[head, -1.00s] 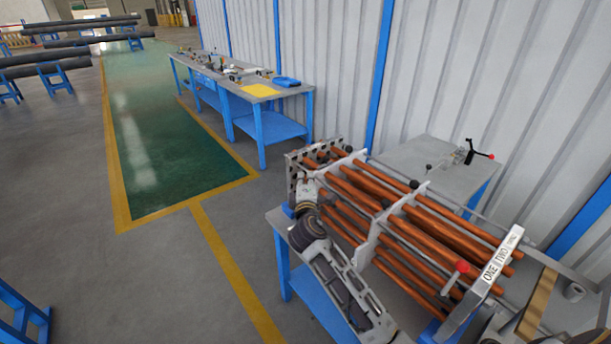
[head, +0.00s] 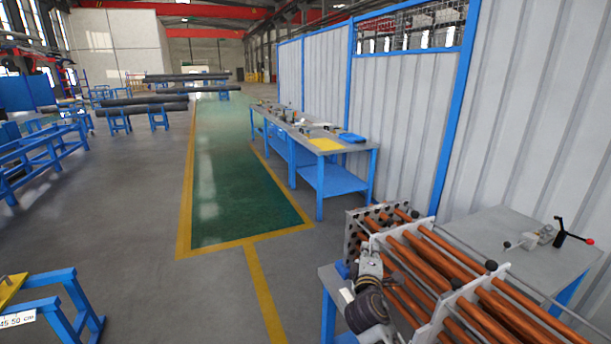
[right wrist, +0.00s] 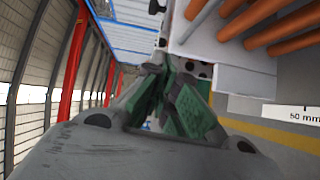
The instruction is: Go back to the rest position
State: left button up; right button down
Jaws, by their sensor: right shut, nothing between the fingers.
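My right gripper (head: 369,264) is in the lower middle of the head view, in front of the left end of the tube bundle (head: 405,285). In the right wrist view its green-padded fingers (right wrist: 172,90) are shut with nothing between them. The bundle has copper-coloured tubes through grey plates; its perforated end plate (head: 352,236) stands behind the gripper. The tubes also show at the top right of the right wrist view (right wrist: 285,28). The gripper appears apart from them. My left gripper is not in view.
A grey table (head: 515,235) with a black-handled, red-knobbed clamp (head: 570,236) stands behind the bundle. A long blue-legged workbench (head: 335,165) lies farther back along the white wall. A blue stand (head: 70,300) is at lower left. The grey floor between is open.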

jog(key=s+d+f+m+g+y, duration=0.25)
jog(key=s+f+m+g, duration=0.5)
jog(key=s+f, duration=0.8)
jog(key=s+a+f+m+g+y, duration=0.1)
jog(key=s+f+m+g+y, duration=0.15)
jog(key=s, duration=0.65)
jog(key=s+a+f+m+g+y, duration=0.1)
jog(key=s+m+g, duration=0.15)
jog(key=s, duration=0.65)
jog(key=s+f+n+g, duration=0.1)
jog(key=s+f+g, duration=0.15)
jog(key=f, duration=3.15)
jog(key=s+d+f, duration=0.2)
jog(key=s+f, duration=0.7)
jog(key=s, duration=0.2)
jog(key=s+d+f, duration=0.2)
jog(key=s+f, duration=0.8)
jog(key=s, duration=0.1)
jog(key=shift+s+f+h, duration=0.15)
jog(key=shift+s+h, duration=0.1)
jog(key=shift+h, duration=0.05)
